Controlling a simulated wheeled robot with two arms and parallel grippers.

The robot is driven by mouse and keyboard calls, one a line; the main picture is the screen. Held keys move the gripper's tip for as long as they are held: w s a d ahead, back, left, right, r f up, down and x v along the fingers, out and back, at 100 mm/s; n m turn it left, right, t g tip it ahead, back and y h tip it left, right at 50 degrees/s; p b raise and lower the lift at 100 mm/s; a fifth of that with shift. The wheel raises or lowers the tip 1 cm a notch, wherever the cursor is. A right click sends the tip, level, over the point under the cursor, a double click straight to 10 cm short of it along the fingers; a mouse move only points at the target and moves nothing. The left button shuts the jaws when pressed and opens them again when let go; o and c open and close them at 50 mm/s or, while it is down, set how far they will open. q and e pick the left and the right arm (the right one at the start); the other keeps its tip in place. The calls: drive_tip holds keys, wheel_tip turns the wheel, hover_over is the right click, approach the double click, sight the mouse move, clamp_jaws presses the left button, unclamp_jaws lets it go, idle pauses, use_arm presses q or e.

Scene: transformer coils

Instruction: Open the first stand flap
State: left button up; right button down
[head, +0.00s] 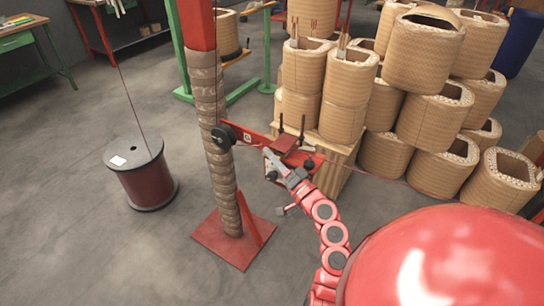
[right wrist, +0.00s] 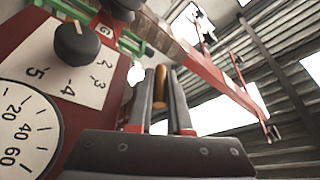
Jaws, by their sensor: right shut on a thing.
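The stand (head: 229,190) is a column wrapped in brown material with a red bar (head: 252,137) reaching right from it. At the bar's end is a red mechanism with a small dark-red plate (head: 285,143) and upright black pins; I cannot tell surely which part is the flap. My right gripper (head: 272,160) is at the front of this mechanism. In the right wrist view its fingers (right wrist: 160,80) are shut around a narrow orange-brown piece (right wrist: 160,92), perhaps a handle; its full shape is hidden. My left gripper is not in view.
In the right wrist view a black knob (right wrist: 76,44) and a numbered dial (right wrist: 22,130) are close on the left. Wrapped coils (head: 425,60) are stacked behind and right. A wire drum (head: 146,185) stands left on clear floor. A red sphere (head: 450,260) fills the lower right.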

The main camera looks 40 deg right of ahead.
sight(286, 141)
drive_tip(key=shift+r+p, duration=0.4)
drive_tip(key=shift+p, duration=0.3)
drive_tip(key=d+r+m+g+p, duration=0.1)
drive_tip(key=r+m+p, duration=0.2)
drive_tip(key=p, duration=0.4)
drive_tip(key=w+d+r+m+g+p, duration=0.1)
drive_tip(key=d+r+m+g+p, duration=0.1)
drive_tip(key=p, duration=0.6)
drive_tip(key=w+d+r+m+g+p, duration=0.1)
drive_tip(key=d+r+m+p, duration=0.1)
drive_tip(key=r+m+p, duration=0.2)
drive_tip(key=shift+d+r+m+h+p, duration=0.1)
drive_tip(key=shift+r+m+h+p, duration=0.1)
drive_tip(key=shift+m+p, duration=0.6)
drive_tip(key=shift+r+m+h+p, duration=0.15)
drive_tip(key=shift+m+p, duration=0.25)
drive_tip(key=shift+p, duration=0.65)
drive_tip(key=shift+m+g, duration=0.5)
drive_tip(key=shift+m, duration=0.2)
drive_tip(key=shift+w+d+r+b, duration=0.15)
drive_tip(key=shift+w+d, duration=0.2)
drive_tip(key=shift+d, duration=0.5)
drive_tip(key=shift+w+d+f+b, duration=0.15)
drive_tip(key=shift+w+d, duration=0.2)
drive_tip(key=shift+d, duration=0.45)
drive_tip(key=shift+w+d+r+b, duration=0.15)
drive_tip(key=shift+w+d, duration=0.2)
drive_tip(key=shift+d, duration=0.6)
